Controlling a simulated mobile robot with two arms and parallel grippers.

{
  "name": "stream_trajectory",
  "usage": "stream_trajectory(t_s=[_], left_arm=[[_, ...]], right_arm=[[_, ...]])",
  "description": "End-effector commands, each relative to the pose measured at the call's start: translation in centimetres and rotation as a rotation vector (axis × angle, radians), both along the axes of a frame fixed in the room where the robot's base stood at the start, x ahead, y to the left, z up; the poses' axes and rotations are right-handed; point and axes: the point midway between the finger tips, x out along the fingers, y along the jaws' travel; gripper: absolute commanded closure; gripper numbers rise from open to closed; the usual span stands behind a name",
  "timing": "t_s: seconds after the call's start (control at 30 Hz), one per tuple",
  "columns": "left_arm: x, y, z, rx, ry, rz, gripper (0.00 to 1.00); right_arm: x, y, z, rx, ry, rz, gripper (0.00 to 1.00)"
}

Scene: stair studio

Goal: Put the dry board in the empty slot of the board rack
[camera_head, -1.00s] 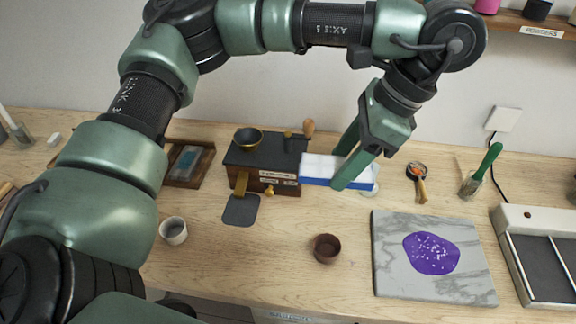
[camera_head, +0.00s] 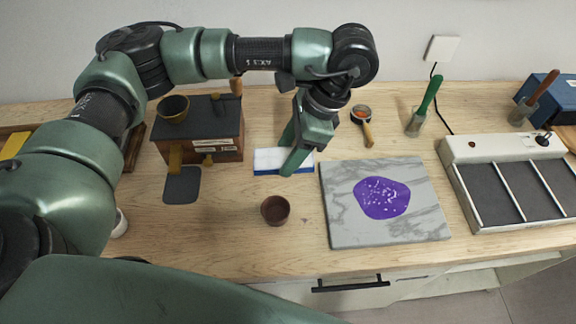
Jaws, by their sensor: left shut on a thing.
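A flat white piece with a blue front edge (camera_head: 268,160) is at the back of the wooden table; I cannot tell whether it is the dry board. My left gripper (camera_head: 291,155) points down and is shut on it near its right end, hiding part of it. A pale tray with dark grey panels between light bars (camera_head: 480,150) stands at the right; I cannot tell whether it is the board rack. My right gripper is not in view.
A marble slab (camera_head: 335,225) with a purple patch lies right of centre. A brown cup (camera_head: 275,210) stands left of it. A dark wooden box (camera_head: 215,135) stands left of my gripper. A brush (camera_head: 425,105) and a small handled tool (camera_head: 364,125) are behind the slab.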

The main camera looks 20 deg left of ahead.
Motion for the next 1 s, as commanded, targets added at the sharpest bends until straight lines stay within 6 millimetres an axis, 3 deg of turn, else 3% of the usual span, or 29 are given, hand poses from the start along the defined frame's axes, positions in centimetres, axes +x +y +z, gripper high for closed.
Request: stream_trajectory(t_s=[0.43, 0.9, 0.93, 1.0], left_arm=[[-0.1, -0.1, -5.3, -0.001, 0.003, 0.000, 0.96], [0.1, 0.0, -6.2, -0.001, -0.003, -0.001, 0.96], [0.1, 0.0, -6.0, -0.001, -0.003, -0.001, 0.43], [0.1, 0.0, -6.0, 0.000, -0.001, 0.000, 0.26]], right_arm=[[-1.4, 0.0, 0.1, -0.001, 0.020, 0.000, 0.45], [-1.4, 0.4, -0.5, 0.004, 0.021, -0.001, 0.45], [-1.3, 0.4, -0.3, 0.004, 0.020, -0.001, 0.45], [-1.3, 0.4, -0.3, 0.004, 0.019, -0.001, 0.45]])
